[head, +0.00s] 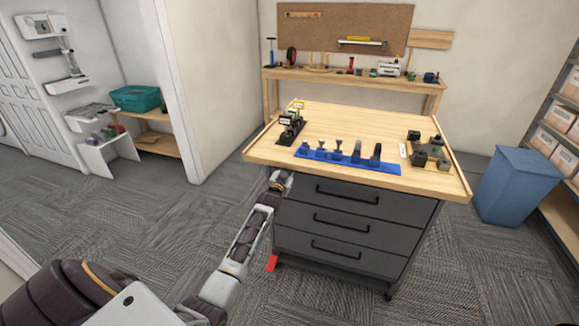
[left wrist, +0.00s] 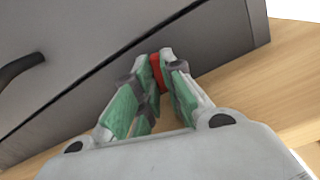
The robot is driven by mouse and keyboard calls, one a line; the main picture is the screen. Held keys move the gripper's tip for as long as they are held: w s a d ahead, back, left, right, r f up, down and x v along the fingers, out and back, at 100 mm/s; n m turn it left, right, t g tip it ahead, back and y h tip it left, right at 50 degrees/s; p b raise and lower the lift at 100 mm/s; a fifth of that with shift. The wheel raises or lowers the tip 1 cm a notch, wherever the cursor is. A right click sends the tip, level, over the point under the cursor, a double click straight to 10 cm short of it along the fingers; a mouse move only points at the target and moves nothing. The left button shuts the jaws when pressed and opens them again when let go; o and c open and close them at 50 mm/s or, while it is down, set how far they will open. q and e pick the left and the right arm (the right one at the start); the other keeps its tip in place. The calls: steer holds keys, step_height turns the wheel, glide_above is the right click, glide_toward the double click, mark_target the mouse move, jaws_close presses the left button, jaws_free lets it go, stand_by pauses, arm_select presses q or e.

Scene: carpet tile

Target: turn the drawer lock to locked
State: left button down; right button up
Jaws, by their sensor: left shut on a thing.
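The dark grey drawer cabinet (head: 340,222) stands under a wooden worktop, its three drawers closed. My left gripper (head: 281,178) is at the cabinet's upper left front, just below the worktop edge. In the left wrist view my left gripper (left wrist: 158,64) is shut on a small red part (left wrist: 157,72) against the grey front, which looks like the drawer lock's turning piece. The fingers cover most of it, so its angle cannot be told. In the head view the gripper hides the lock. My right gripper is not in view.
On the worktop (head: 225,0) lie a blue tool rack (head: 346,164), a dark device (head: 291,127) and a block fixture (head: 430,152). Drawer handles (head: 347,194) jut out beside my gripper. A red tag (head: 272,263) shows low at the cabinet's left. A blue bin (head: 515,187) stands right.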

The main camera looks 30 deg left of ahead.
arm_select(q)
steer(key=shift+f+n+p, duration=0.15)
steer(key=shift+n+p, duration=0.55)
steer(key=shift+n, duration=0.8)
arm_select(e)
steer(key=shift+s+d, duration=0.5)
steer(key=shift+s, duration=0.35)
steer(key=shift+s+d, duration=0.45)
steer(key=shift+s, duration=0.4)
arm_select(q)
steer(key=c, duration=1.8)
jaws_free()
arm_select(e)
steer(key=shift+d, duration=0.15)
arm_select(q)
steer(key=shift+s, duration=0.15)
steer(key=v, duration=1.1)
steer(key=shift+s, duration=0.35)
steer(key=shift+d+f, duration=0.1)
